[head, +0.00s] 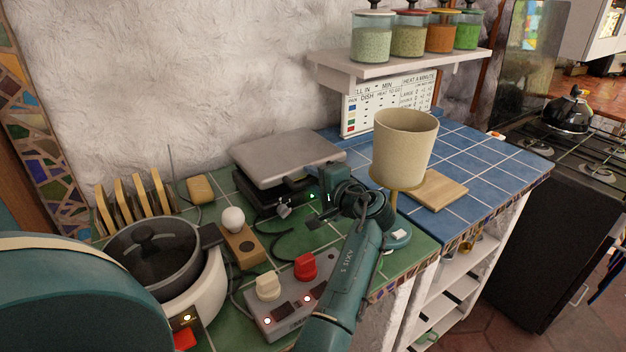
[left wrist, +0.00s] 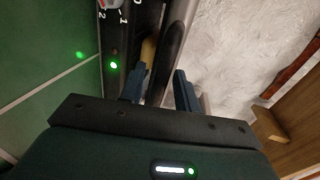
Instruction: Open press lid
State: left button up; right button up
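The press (head: 290,158) stands on the green tiles against the wall. Its flat grey lid lies down over the dark base (head: 258,195), close to level. My left gripper (head: 307,188) is at the front right of the press, at lid-edge height. In the left wrist view the fingers (left wrist: 158,88) are apart, with a dark bar, seemingly the lid's handle (left wrist: 165,65), between them. I cannot tell whether either finger touches it. The press's dial (left wrist: 110,4) and a green light (left wrist: 113,65) show beside the left finger. My right gripper is in neither view.
A pot (head: 152,262) on a white cooker, a toast rack (head: 140,205) and a switch box (head: 285,300) with red and cream knobs crowd the left and front. A beige-shaded lamp (head: 404,150) stands right of my left arm. Blue tiles (head: 490,170) beyond are mostly clear.

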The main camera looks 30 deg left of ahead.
pick_arm(q)
jog(key=shift+c, duration=0.5)
jog(key=shift+c, duration=0.8)
grip_shut()
jog(key=shift+r, duration=0.1)
